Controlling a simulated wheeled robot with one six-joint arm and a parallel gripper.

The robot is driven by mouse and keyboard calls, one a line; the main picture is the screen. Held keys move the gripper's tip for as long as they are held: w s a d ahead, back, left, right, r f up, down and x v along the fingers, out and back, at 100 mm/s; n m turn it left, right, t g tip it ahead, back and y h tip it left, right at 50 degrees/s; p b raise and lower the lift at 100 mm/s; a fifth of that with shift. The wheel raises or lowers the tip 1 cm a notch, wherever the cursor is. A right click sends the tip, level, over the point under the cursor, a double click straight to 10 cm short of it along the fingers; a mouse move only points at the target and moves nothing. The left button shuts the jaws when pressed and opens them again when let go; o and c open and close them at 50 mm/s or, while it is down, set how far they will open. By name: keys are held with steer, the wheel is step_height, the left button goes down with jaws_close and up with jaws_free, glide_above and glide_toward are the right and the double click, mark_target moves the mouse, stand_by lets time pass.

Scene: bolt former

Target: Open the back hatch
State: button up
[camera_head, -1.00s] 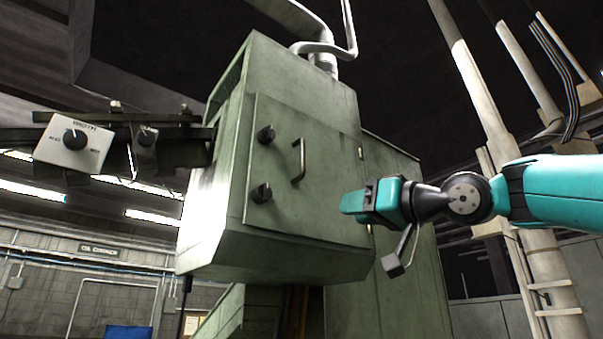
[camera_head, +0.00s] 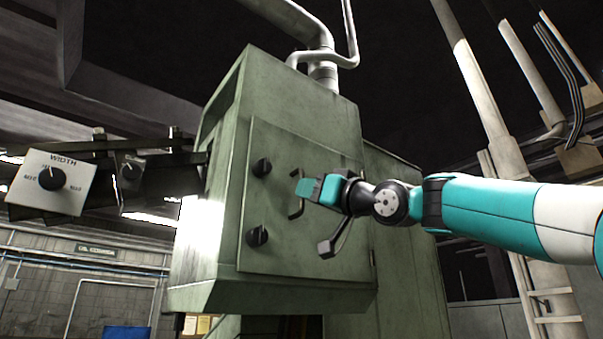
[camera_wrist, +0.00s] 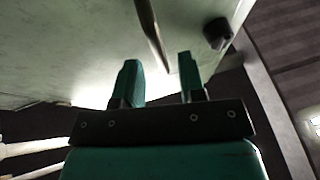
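The back hatch (camera_head: 300,140) is a pale green panel on the green machine housing, and it looks shut. It has a bar handle (camera_head: 295,207) and two dark round knobs, an upper one (camera_head: 262,167) and a lower one (camera_head: 257,236). My gripper (camera_head: 305,188) is at the handle in the head view and covers part of it. In the wrist view the two teal fingers of my gripper (camera_wrist: 160,80) are apart, with nothing between them. The handle (camera_wrist: 152,35) shows just beyond the fingertips, roughly in line with the gap. A dark knob (camera_wrist: 217,33) lies to its right.
A box marked WIDTH (camera_head: 52,183) with a dial sticks out at the left on a dark rail. Pipes (camera_head: 322,70) rise from the housing top. A pale column (camera_head: 490,100) stands behind my arm.

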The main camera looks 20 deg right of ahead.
mark_target(302, 206)
steer(key=shift+p+x, duration=0.8)
steer(key=shift+x, duration=1)
jaws_close()
steer(key=shift+s, duration=0.15)
